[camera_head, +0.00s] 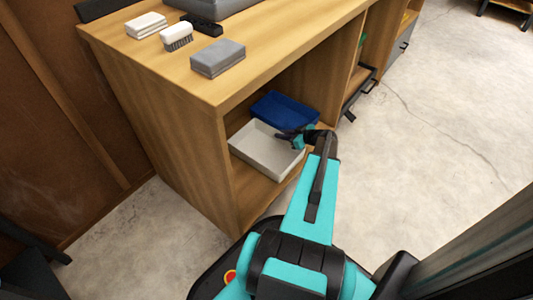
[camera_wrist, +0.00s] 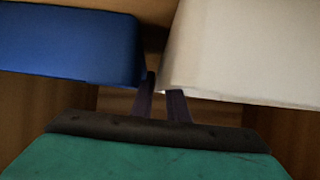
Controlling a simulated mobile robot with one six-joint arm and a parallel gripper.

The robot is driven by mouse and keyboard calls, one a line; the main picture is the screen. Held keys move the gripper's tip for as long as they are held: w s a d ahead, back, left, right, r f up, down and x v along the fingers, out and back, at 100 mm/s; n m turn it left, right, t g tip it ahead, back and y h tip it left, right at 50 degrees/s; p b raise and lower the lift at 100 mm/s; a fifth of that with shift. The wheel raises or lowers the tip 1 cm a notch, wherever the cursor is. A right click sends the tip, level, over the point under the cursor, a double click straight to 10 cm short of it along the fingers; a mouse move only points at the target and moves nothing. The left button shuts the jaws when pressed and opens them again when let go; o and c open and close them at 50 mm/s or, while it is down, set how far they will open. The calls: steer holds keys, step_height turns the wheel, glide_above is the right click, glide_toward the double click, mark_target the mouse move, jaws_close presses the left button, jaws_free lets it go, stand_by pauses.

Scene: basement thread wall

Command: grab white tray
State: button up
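The white tray (camera_head: 262,151) lies on the lower shelf inside the wooden bench, nearest its open front left part. My gripper (camera_head: 284,136) reaches in at the tray's far right rim. In the wrist view the white tray (camera_wrist: 245,50) fills the upper right. The two dark fingers of my gripper (camera_wrist: 162,84) stand close together at its lower left corner.
A blue tray (camera_head: 284,109) stands behind the white tray, and in the wrist view it is at the left (camera_wrist: 70,45). The bench's side panel (camera_head: 185,165) and top (camera_head: 270,50) close in the shelf. A grey block (camera_head: 217,59) and a brush (camera_head: 177,37) lie on top.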

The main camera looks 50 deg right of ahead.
steer(key=shift+x, duration=1.15)
jaws_close()
steer(key=shift+r, duration=0.1)
